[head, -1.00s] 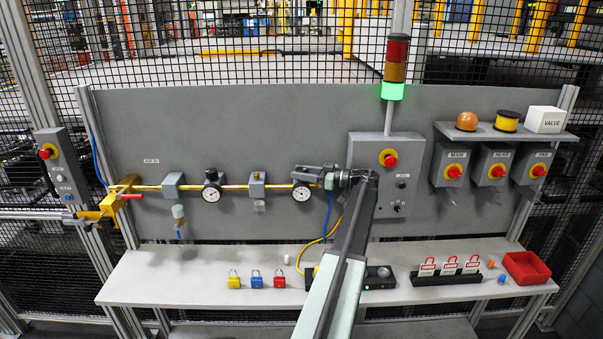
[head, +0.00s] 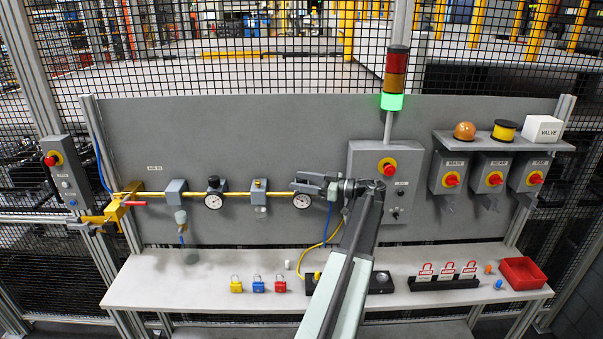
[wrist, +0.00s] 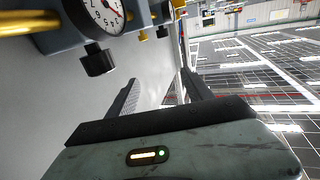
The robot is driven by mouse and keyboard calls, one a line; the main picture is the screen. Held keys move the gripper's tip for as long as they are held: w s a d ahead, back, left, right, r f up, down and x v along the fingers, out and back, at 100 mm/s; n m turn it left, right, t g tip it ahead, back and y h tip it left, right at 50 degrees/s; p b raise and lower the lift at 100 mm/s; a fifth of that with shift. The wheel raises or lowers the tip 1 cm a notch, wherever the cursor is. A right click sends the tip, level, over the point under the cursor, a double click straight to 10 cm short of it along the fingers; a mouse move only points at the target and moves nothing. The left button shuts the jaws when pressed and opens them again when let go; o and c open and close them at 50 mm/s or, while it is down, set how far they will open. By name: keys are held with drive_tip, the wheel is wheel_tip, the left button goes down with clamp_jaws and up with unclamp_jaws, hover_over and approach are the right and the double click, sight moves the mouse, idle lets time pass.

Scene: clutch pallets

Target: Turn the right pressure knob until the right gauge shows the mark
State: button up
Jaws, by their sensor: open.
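The right gauge (head: 302,201), a white round dial, sits on the yellow pipe in the head view. My gripper (head: 304,183) points left along the panel just above it and covers the right pressure knob there. In the wrist view the right gauge (wrist: 104,12) is cut off by the top edge; its needle and mark cannot be read clearly. The black right pressure knob (wrist: 98,60) shows beside it. My gripper (wrist: 160,80) is open, with nothing between its fingers; the knob lies outside them, to the left of the left finger.
The left gauge (head: 213,201) and left knob (head: 213,183) are farther left on the pipe. A grey control box (head: 363,180) stands behind my arm. Below, the shelf (head: 190,290) holds padlocks, tags and a red bin (head: 523,273). The panel (wrist: 55,105) runs close along the fingers' left.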

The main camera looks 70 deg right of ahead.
drive_tip(key=s+a, duration=0.2)
drive_tip(key=a, duration=0.5)
drive_tip(key=shift+s+r, duration=0.3)
drive_tip(key=shift+s, duration=0.1)
